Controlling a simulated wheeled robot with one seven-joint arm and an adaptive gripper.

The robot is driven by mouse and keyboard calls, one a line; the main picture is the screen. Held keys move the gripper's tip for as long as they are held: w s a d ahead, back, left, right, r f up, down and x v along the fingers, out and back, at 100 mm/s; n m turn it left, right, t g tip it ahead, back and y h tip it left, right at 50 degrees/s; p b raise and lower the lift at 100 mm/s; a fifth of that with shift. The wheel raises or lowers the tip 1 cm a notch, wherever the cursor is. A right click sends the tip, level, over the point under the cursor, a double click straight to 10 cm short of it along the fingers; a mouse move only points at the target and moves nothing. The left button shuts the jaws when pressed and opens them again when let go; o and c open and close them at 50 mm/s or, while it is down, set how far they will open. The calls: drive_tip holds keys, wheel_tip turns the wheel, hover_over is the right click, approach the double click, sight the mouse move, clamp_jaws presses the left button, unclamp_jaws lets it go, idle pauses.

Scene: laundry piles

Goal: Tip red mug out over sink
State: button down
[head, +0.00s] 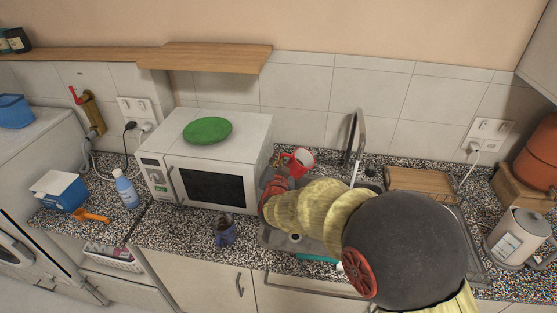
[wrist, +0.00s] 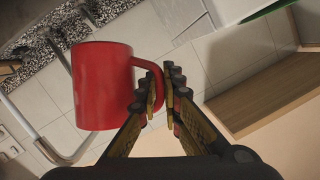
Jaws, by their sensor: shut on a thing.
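The red mug (head: 300,160) is in the air at the back left of the sink (head: 270,236), right of the microwave. In the head view its pale inside shows, so its mouth partly faces that camera. I cannot tell its exact tilt or whether anything is in it. In the wrist view the mug (wrist: 103,86) fills the left middle, with its handle toward the fingers. My gripper (wrist: 165,92) is shut on the mug's handle. In the head view my arm hides much of the sink, and the fingertips are hard to make out.
A tap (head: 355,138) rises behind the sink, close right of the mug. The white microwave (head: 157,172) stands left with a green oval thing (head: 207,130) on top. A wooden shelf (head: 205,57) juts from the wall above. A dark blue item (head: 224,232) stands on the front counter.

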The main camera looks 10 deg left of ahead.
wheel_tip(320, 180, down, 17)
drive_tip(key=d+m+t+y+b, duration=0.1)
drive_tip(key=m+b, duration=0.3)
drive_tip(key=b, duration=1.4)
drive_tip(key=shift+s+d+t, duration=0.25)
drive_tip(key=shift+t, duration=0.45)
idle(2.3)
drive_tip(key=shift+s+d+r+m+t+b, duration=0.15)
drive_tip(key=shift+d+r+m+t+b, duration=0.3)
drive_tip(key=shift+b, duration=1)
drive_tip(key=shift+s+d+r+m+t+b, duration=0.15)
drive_tip(key=shift+r+m+b, duration=0.25)
drive_tip(key=shift+m+b, duration=0.75)
drive_tip(key=s+d+r+m+t+h, duration=0.1)
drive_tip(key=d+r+m+t+h, duration=0.1)
drive_tip(key=d+m, duration=0.3)
drive_tip(key=shift+s+r+m+t+h, duration=0.35)
drive_tip(key=shift+r+m, duration=0.25)
drive_tip(key=shift+m, duration=0.4)
